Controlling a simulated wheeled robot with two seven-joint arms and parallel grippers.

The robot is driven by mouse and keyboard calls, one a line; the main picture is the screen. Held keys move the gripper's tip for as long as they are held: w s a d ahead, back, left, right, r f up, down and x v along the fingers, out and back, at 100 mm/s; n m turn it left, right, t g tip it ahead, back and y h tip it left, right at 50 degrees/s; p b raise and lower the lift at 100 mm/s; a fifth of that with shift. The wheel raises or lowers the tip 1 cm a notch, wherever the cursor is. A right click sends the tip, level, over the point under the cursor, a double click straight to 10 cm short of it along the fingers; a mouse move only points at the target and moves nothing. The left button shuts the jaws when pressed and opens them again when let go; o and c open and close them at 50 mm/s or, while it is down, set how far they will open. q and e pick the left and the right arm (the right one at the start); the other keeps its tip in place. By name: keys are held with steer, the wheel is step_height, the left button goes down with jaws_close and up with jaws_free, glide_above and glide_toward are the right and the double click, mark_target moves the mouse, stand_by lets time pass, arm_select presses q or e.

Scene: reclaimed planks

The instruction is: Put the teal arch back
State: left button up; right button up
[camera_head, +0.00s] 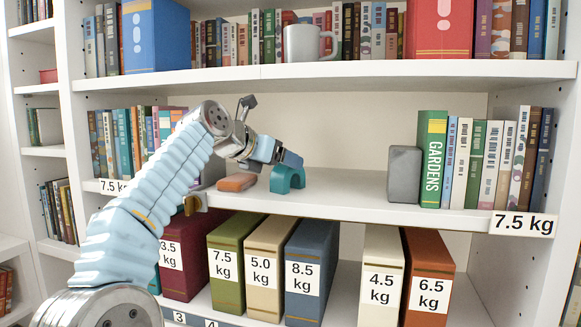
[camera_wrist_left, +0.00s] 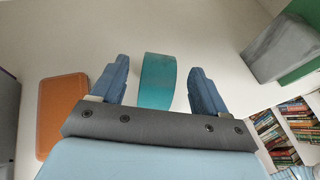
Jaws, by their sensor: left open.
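The teal arch (camera_head: 287,179) stands on the middle shelf, left of centre. My left gripper (camera_head: 291,160) reaches in from the left and is at the arch. In the left wrist view the teal arch (camera_wrist_left: 158,80) lies between the two blue fingers of the open left gripper (camera_wrist_left: 157,82), with a gap on each side. I cannot tell whether a finger touches it. My right gripper is in neither view.
An orange block (camera_head: 237,182) lies just left of the arch. A grey block (camera_head: 404,174) stands beside the green GARDENS book (camera_head: 431,158) at right. The shelf between arch and grey block is clear. Weight-labelled binders (camera_head: 312,270) fill the shelf below.

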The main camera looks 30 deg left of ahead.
arm_select(q)
steer(key=v, duration=0.7)
steer(key=o, duration=0.5)
steer(key=shift+w, duration=0.1)
